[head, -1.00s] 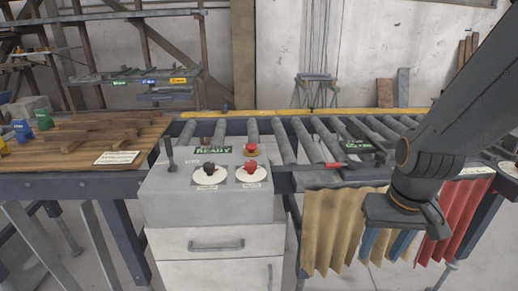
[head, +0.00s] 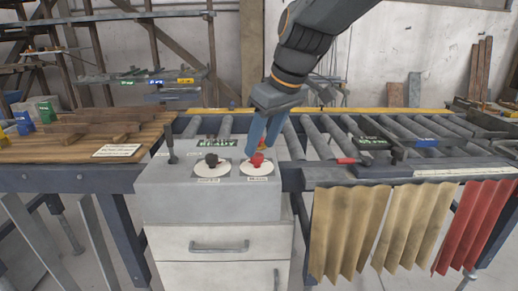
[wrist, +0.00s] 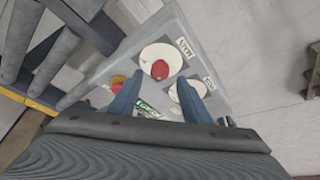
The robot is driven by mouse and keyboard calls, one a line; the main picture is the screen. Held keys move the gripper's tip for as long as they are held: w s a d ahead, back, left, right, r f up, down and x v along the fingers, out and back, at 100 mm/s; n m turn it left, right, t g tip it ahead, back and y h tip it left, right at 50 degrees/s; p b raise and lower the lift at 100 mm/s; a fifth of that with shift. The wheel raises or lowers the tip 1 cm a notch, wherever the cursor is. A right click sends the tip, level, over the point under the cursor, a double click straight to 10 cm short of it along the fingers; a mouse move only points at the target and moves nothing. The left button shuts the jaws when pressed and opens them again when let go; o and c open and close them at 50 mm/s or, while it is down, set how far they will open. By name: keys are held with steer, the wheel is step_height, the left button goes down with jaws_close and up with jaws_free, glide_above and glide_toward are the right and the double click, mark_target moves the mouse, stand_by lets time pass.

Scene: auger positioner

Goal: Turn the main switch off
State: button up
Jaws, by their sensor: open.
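A grey control box holds two rotary knobs on white discs. The red knob (head: 257,160) is on the right, and in the wrist view the label beside the red knob (wrist: 160,69) seems to read MAIN. The black knob (head: 211,160) is on the left; the wrist view shows its white disc (wrist: 188,88) partly behind a finger. My gripper (head: 261,148) is open, blue fingers pointing down just above and behind the red knob. In the wrist view the fingertips of my gripper (wrist: 161,78) are spread on either side of the red knob. I cannot tell whether they touch it.
A red button on yellow (wrist: 117,83) sits close to one finger; the head view hides it. A green READY sign (head: 217,143) and an upright lever (head: 171,146) are on the box (head: 160,205). A roller conveyor (head: 430,125) lies behind and right, a wooden bench (head: 60,158) left.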

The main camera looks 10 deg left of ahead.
mark_target(257, 155)
steer(key=shift+x, duration=1.55)
steer(key=c, duration=1)
